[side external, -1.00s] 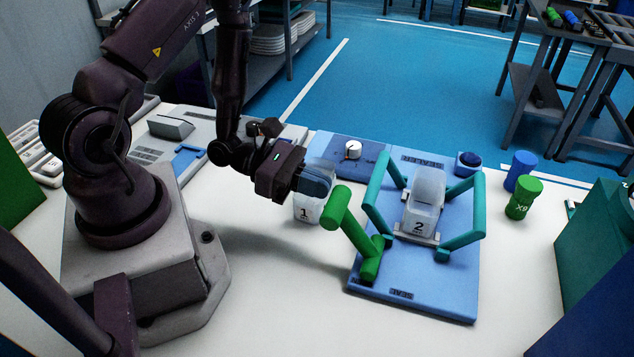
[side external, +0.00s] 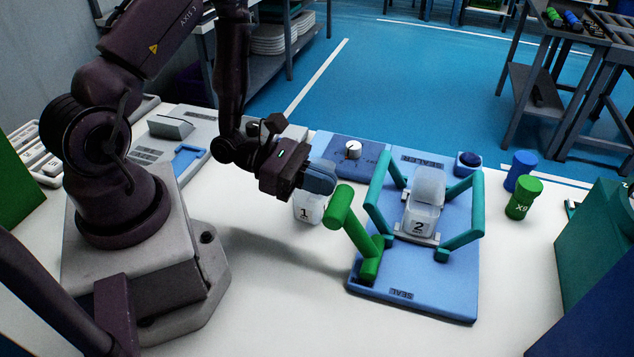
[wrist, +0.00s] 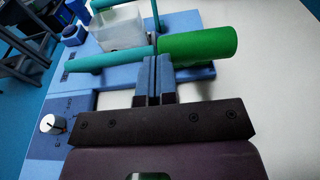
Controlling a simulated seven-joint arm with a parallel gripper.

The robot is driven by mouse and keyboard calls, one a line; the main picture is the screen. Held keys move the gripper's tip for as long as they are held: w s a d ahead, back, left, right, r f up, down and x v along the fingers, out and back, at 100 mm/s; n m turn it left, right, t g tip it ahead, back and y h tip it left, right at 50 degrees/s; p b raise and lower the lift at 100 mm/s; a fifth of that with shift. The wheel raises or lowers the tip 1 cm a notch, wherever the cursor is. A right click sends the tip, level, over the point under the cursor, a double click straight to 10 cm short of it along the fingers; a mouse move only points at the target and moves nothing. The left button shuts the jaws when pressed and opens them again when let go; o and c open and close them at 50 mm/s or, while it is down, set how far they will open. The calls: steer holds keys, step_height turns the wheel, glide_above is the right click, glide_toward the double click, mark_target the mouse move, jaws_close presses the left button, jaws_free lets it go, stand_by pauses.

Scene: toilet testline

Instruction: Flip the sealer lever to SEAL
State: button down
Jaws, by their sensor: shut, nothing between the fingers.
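The sealer is a blue base plate (side external: 440,295) with a teal frame (side external: 375,208) and a green lever (side external: 352,230) at its left side. The lever leans up and to the left, ending in a thick green handle (wrist: 198,46). A SEAL label (side external: 400,294) is at the plate's near edge; another label at the far edge is hard to read. A clear container marked 2 (side external: 420,215) sits inside the frame. My gripper (side external: 328,178) is shut and empty, just left of the handle. In the wrist view its fingertips (wrist: 155,60) point at the handle's left end; I cannot tell whether they touch.
A container marked 1 (side external: 308,210) stands below my gripper. A blue panel with a white knob (side external: 353,150) lies behind it. A blue cylinder (side external: 520,170) and a green cylinder (side external: 524,198) stand at the right. The white table is clear in front.

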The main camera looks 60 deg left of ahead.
steer(key=shift+w+d+r+g+y, duration=0.85)
steer(key=shift+r+g+y, duration=0.2)
steer(key=shift+g+y, duration=0.15)
steer(key=shift+w+d+r+g+y, duration=0.4)
steer(key=shift+w+d+g+y, duration=0.15)
steer(key=shift+g+y, duration=0.25)
steer(key=w+d+g+y, duration=0.2)
steer(key=w+d, duration=0.7)
